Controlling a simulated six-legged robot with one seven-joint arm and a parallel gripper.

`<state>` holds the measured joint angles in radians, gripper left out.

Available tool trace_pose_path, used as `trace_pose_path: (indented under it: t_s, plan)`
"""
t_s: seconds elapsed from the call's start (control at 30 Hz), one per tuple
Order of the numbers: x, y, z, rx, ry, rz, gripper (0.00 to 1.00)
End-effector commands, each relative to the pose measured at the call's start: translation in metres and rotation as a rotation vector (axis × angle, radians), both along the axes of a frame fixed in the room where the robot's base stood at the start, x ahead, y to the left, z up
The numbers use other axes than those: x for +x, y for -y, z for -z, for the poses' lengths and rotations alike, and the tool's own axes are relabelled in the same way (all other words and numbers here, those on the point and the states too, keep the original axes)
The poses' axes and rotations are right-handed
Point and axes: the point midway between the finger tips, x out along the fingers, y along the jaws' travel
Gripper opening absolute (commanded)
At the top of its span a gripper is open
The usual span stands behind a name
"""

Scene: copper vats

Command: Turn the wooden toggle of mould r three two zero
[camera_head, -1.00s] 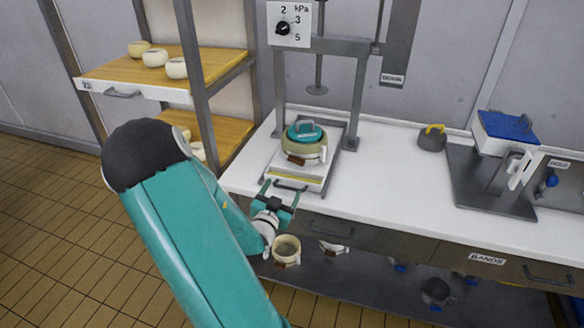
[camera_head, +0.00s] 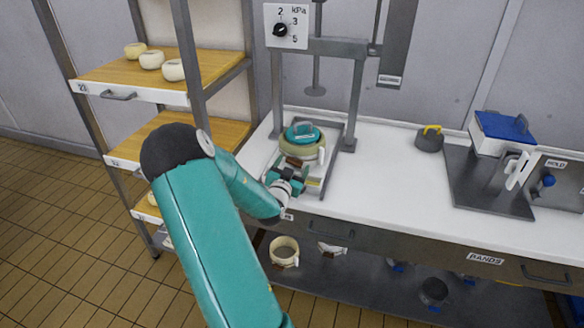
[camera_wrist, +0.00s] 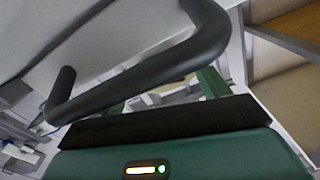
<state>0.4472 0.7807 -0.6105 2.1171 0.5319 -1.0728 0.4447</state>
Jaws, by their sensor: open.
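A cream mould (camera_head: 312,150) with a teal lid (camera_head: 302,132) stands under the press at the left of the white bench. A brown piece on its near side, which looks like the wooden toggle (camera_head: 293,162), shows just beyond my gripper (camera_head: 289,170). My gripper is open, low in front of the mould. I cannot tell whether it touches the toggle. In the wrist view my gripper (camera_wrist: 163,95) is partly hidden behind a thick dark handle (camera_wrist: 140,75) close to the camera. The toggle is not clear there, and no mould number is legible.
The press frame (camera_head: 357,95) rises around the mould, with a dial (camera_head: 281,30) above. A wooden rack (camera_head: 150,75) with cheeses stands at left. Other moulds (camera_head: 284,250) sit on the lower shelf. A dark weight (camera_head: 429,138) and a blue-topped device (camera_head: 505,125) stand to the right.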

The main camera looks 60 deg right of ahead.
Motion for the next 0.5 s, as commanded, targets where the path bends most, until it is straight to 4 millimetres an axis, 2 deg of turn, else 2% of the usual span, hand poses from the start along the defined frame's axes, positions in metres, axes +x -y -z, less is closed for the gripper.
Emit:
trace_pose_path:
  t_s: [0.13,0.3,0.37,0.5]
  plan:
    - [0.0,-0.0002,0.0,0.0,0.0,0.0,0.73]
    - [0.0,-0.0004,0.0,0.0,0.0,0.0,0.39]
    - [0.0,-0.0004,0.0,0.0,0.0,0.0,0.3]
    - [0.0001,-0.0005,0.0002,-0.004,-0.023,0.0,0.3]
